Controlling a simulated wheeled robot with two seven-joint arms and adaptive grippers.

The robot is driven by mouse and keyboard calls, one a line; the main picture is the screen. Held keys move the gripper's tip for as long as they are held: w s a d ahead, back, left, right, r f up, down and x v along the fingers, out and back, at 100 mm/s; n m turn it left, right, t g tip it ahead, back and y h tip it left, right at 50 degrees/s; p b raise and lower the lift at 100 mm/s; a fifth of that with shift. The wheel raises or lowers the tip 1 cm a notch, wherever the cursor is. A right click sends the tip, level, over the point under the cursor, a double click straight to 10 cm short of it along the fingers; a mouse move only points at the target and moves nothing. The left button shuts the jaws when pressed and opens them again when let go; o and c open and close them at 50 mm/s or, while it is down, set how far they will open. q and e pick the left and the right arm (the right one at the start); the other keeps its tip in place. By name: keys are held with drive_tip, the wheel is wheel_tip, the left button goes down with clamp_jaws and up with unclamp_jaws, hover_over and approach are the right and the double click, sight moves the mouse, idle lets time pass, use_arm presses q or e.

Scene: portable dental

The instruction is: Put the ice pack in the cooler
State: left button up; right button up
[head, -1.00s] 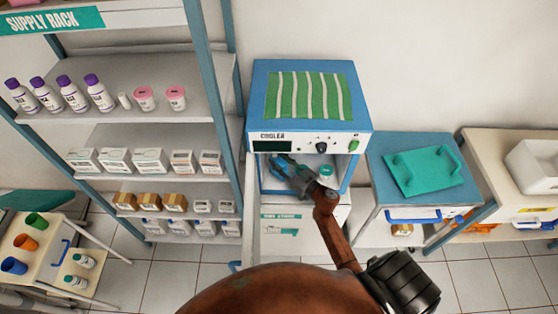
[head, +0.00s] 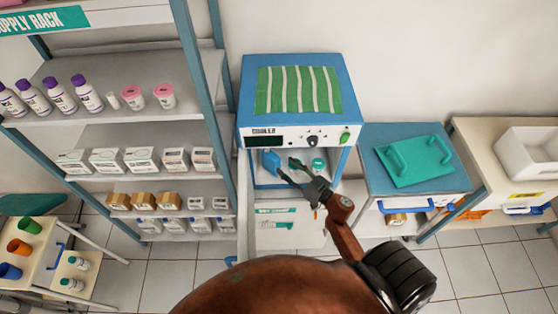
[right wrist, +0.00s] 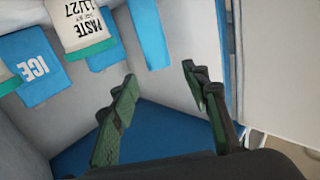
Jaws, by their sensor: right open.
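The cooler (head: 247,90) is a blue box with a white front panel and an open front. A blue ice pack (head: 270,163) stands inside it at the left; its "ICE" label shows in the right wrist view (right wrist: 35,68). My right gripper (head: 286,169) is at the cooler's opening. In the right wrist view its two fingers (right wrist: 158,75) are spread with nothing between them, apart from the ice pack. My left gripper is not in view.
A white paste container (right wrist: 82,28) and a teal-lidded jar (head: 318,165) are in the cooler. A striped green cloth (head: 299,90) lies on top. The supply rack (head: 208,80) stands left; a cart with a teal tray (head: 413,160) stands right.

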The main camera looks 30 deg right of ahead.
drive_tip(key=shift+v, duration=1.25)
